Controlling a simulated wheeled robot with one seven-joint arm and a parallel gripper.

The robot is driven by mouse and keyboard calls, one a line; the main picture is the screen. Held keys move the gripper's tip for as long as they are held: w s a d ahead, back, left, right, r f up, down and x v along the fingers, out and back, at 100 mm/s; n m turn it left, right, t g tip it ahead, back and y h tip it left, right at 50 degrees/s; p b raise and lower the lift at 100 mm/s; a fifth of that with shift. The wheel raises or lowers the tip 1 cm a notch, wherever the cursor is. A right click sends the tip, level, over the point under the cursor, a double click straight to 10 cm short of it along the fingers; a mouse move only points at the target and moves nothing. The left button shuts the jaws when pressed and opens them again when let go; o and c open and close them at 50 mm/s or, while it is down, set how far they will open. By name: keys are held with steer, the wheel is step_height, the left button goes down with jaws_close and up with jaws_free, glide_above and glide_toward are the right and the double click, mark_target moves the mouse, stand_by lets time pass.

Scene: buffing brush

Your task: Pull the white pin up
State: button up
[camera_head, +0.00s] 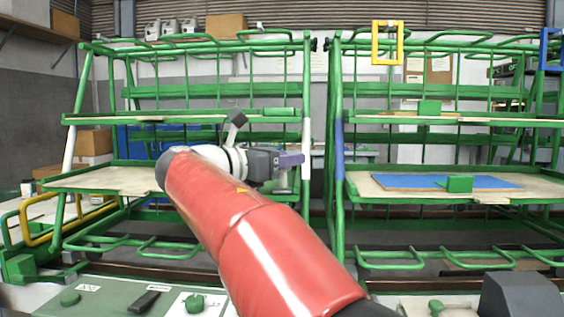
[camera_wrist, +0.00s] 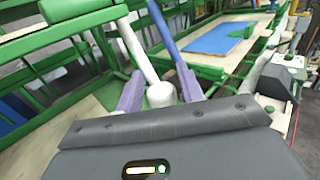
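The white pin (camera_head: 306,152) is an upright white section on the front right post of the left green rack. In the wrist view the white pin (camera_wrist: 138,50) runs down to a thicker white end (camera_wrist: 161,94) that appears between my two purple fingers. My gripper (camera_head: 298,160) reaches the post from the left, close to the pin. In the wrist view my gripper (camera_wrist: 159,88) has its fingers spread, with a gap on each side of the white end. Contact with the pin cannot be told.
A similar blue pin (camera_head: 339,150) stands on the right rack's near post. The left rack's shelf (camera_head: 110,179) lies beside my arm. A blue sheet (camera_head: 400,182) with a green block (camera_head: 459,184) lies on the right rack's shelf. A narrow gap separates the racks.

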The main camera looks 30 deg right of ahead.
steer(key=shift+o, duration=1)
steer(key=shift+f, duration=0.15)
steer(key=s+a, duration=0.1)
steer(key=a, duration=0.6)
steer(key=shift+s+a, duration=0.2)
steer(key=shift+a, duration=0.15)
